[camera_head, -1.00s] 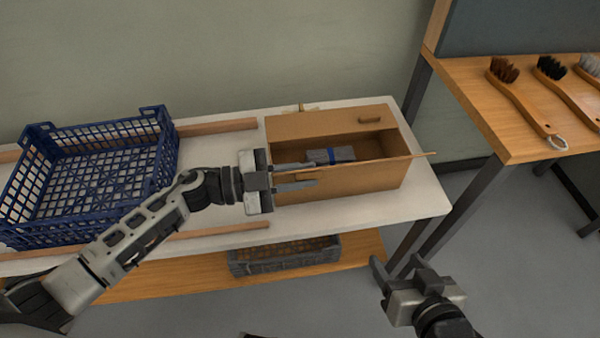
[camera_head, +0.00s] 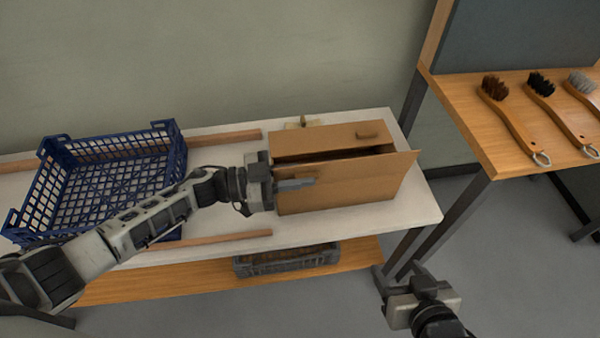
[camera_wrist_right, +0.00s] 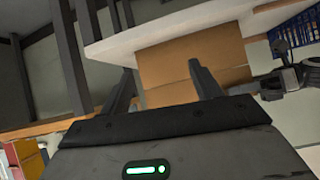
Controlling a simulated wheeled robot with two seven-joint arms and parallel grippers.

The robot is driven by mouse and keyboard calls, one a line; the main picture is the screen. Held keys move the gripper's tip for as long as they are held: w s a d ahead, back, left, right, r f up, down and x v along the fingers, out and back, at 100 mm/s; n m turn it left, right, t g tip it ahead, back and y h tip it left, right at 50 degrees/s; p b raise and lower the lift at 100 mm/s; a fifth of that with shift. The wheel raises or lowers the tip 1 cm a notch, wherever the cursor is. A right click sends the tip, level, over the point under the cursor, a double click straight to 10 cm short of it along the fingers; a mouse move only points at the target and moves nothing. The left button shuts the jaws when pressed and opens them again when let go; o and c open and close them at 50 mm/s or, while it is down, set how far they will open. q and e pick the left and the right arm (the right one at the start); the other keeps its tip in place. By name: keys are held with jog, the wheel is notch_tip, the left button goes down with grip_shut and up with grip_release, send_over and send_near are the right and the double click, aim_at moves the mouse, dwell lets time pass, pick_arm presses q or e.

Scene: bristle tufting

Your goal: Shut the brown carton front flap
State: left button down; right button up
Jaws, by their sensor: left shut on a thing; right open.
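The brown carton (camera_head: 340,196) stands on the white bench top, and its front also shows in the right wrist view (camera_wrist_right: 195,65). Its front flap (camera_head: 365,172) is raised and tilted, its top edge near the back flap (camera_head: 325,138). A dark, narrow gap shows between them, widest towards the right. My left gripper (camera_head: 298,184) is at the flap's left part, shut on the flap; its grip is partly hidden. The left gripper also shows in the right wrist view (camera_wrist_right: 285,72). My right gripper (camera_head: 390,280) is open and empty, low in front of the bench.
A blue crate (camera_head: 45,195) stands left of the carton, beside wooden rails (camera_head: 215,241). A grey crate (camera_head: 285,262) sits on the lower shelf. Several brushes (camera_head: 510,115) lie on the wooden table at right. Floor space is free around my right gripper.

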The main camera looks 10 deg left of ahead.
aim_at(348, 173)
jog(key=shift+d, duration=0.1)
jog(key=shift+r, duration=0.1)
jog(key=shift+c, duration=0.2)
dwell(0.3)
jog(key=shift+w+r, duration=0.15)
jog(key=shift+w, duration=0.05)
jog(key=c, duration=0.5)
jog(key=w+n+t, duration=0.1)
jog(key=w+r+n+t, duration=0.1)
jog(key=w+n, duration=0.1)
jog(key=w+r+n, duration=0.1)
jog(key=shift+w+d+r+t+y, duration=0.2)
jog(key=shift+d+r+t+y, duration=0.1)
jog(key=shift+t, duration=0.1)
grip_shut()
jog(key=w+a+r+n+g+y, duration=0.1)
jog(key=w+a+n+y, duration=0.3)
jog(key=n, duration=0.8)
jog(key=w+a+r+n+g+y, duration=0.1)
jog(key=w+a+n+g+y, duration=0.3)
jog(key=a+n+y, duration=0.4)
jog(key=shift+w+a+r+n, duration=0.2)
jog(key=shift+a+r+n, duration=0.2)
jog(key=shift+a+n, duration=1.45)
